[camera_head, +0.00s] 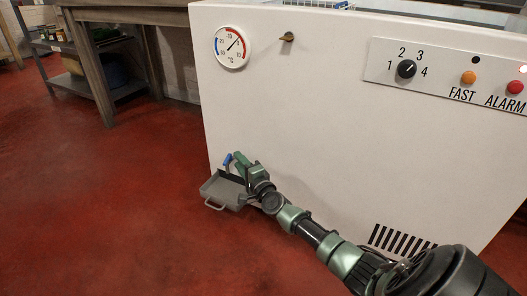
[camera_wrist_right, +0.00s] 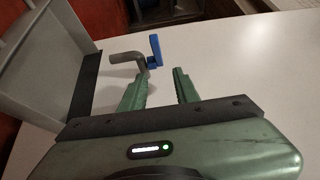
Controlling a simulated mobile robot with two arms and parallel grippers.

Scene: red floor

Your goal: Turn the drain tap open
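The drain tap is a grey bent spout (camera_wrist_right: 125,58) with a blue lever (camera_wrist_right: 156,50), on the white front of the cabinet. In the head view the blue lever (camera_head: 227,160) shows low on the cabinet's left side; the spout is hard to make out there. My right gripper (camera_head: 242,161) is right beside the lever. In the wrist view my right gripper (camera_wrist_right: 161,88) is open, with a gap between its two green fingers. The tap lies just beyond the fingertips, nearest the left finger; I cannot tell whether they touch. My left gripper is out of view.
A grey tray (camera_head: 212,188) with a handle sits below the tap. The white cabinet (camera_head: 300,110) carries a dial thermometer (camera_head: 232,47), a knob (camera_head: 406,69) and lamps higher up. A workbench (camera_head: 120,14) stands at left. The red floor (camera_head: 90,220) is clear in front.

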